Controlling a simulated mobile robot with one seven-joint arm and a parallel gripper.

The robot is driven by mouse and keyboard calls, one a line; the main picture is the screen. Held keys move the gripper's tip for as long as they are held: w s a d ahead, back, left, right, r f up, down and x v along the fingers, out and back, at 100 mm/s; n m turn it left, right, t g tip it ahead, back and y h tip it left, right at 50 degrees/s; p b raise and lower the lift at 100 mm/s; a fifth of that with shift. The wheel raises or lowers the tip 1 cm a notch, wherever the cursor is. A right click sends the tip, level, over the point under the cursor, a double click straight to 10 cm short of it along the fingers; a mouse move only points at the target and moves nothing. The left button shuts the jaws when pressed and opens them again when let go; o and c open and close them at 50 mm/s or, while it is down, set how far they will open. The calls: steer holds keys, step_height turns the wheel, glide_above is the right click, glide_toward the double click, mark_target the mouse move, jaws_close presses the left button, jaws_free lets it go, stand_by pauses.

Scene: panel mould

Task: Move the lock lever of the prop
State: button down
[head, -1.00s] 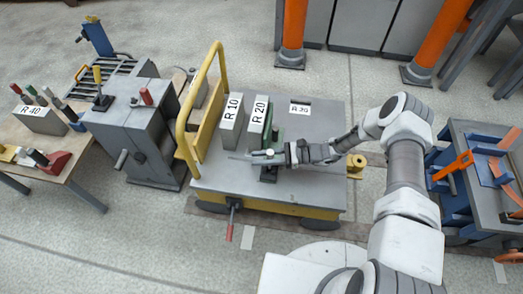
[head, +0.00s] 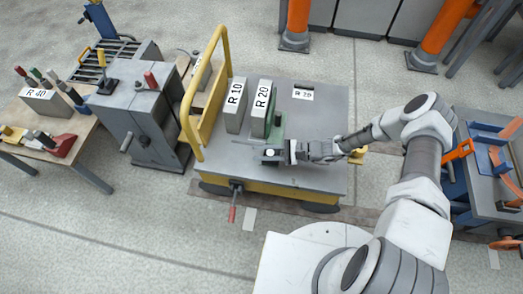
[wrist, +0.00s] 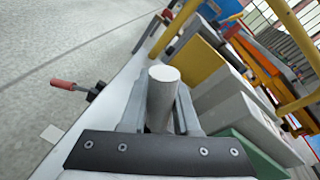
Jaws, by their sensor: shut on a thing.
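My gripper (head: 276,153) is over the front half of a grey-topped cart. In the wrist view its fingers (wrist: 160,110) are closed on a short light-grey cylinder (wrist: 162,88), whose round end shows between them. In the head view, its pale end (head: 270,152) shows at the fingertips. I cannot tell whether this cylinder is the prop's lock lever, and its lower part is hidden. A green part (head: 278,126) stands just behind the gripper, beside the block marked R 20 (head: 261,104).
The cart (head: 318,130) has a yellow rail (head: 187,110) at left and a red-handled lever (head: 233,213) in front. A block marked R 10 (head: 235,105) stands on it. Orange posts (head: 298,18) stand behind. A blue-and-grey bench (head: 478,165) is at right.

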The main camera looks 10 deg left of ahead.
steer(key=shift+f, duration=0.1)
steer(key=c, duration=0.9)
jaws_free()
steer(key=shift+d, duration=0.1)
steer(key=shift+w+d, duration=0.1)
steer(key=shift+d, duration=0.25)
steer(key=p+v, duration=0.1)
steer(key=v, duration=0.7)
steer(key=p+v, duration=0.1)
steer(key=v, duration=0.7)
steer(key=shift+d+r+p, duration=0.25)
steer(key=shift+p, duration=0.05)
steer(key=shift+r, duration=0.1)
